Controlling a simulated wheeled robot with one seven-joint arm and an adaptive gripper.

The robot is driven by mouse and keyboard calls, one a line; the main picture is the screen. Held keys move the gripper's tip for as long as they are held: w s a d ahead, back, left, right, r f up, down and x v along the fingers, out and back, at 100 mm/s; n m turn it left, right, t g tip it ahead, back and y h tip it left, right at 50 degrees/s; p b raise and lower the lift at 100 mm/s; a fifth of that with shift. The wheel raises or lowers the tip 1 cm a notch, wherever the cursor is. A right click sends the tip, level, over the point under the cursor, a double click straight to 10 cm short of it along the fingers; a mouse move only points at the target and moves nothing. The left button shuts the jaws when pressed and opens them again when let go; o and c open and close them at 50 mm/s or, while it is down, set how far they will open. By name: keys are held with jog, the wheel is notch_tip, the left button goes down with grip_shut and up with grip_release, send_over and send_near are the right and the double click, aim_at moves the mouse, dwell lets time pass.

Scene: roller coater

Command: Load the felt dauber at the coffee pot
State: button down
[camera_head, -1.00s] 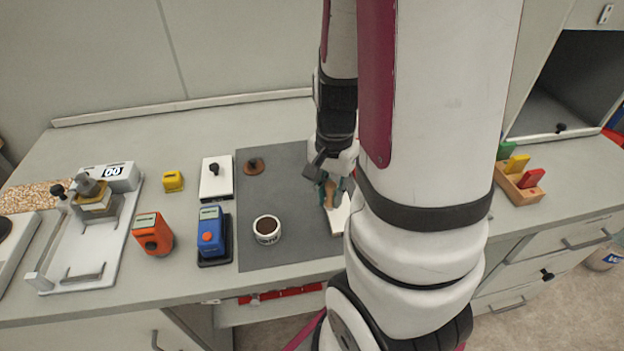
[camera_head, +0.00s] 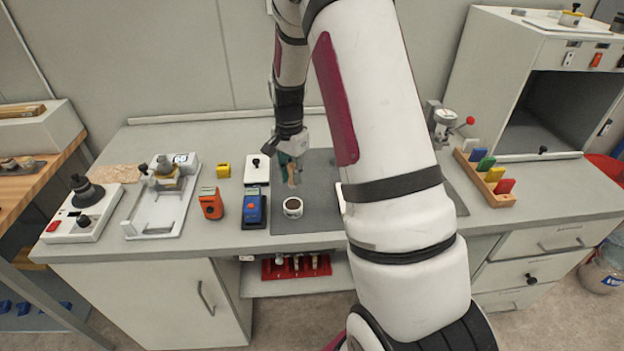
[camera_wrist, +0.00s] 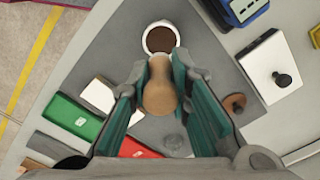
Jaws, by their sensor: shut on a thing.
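My gripper (camera_head: 291,160) is shut on the felt dauber (camera_head: 292,179), whose tan wooden handle (camera_wrist: 160,88) stands between the green-padded fingers in the wrist view. The dauber's felt end cannot be made out. The coffee pot (camera_head: 293,207) is a small white open cup with dark brown contents on the grey mat. It also shows in the wrist view (camera_wrist: 160,37), just beyond the dauber, whose end overlaps its near rim there. In the head view the dauber is above and behind the pot. I cannot tell whether they touch.
A brown knobbed lid (camera_wrist: 234,103) and a white block with a black knob (camera_head: 257,170) lie near. A blue device (camera_head: 254,208) and an orange one (camera_head: 211,203) stand left. Green (camera_wrist: 75,117) and red (camera_wrist: 136,149) pieces lie at the mat's other end.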

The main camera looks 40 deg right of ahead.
aim_at(292, 182)
jog(key=shift+a+f, duration=0.15)
jog(key=shift+f, duration=0.35)
jog(key=shift+f+b, duration=0.55)
jog(key=shift+f, duration=1.95)
jog(key=shift+f, duration=0.6)
jog(key=shift+r+p, duration=0.5)
jog(key=shift+r, duration=3.05)
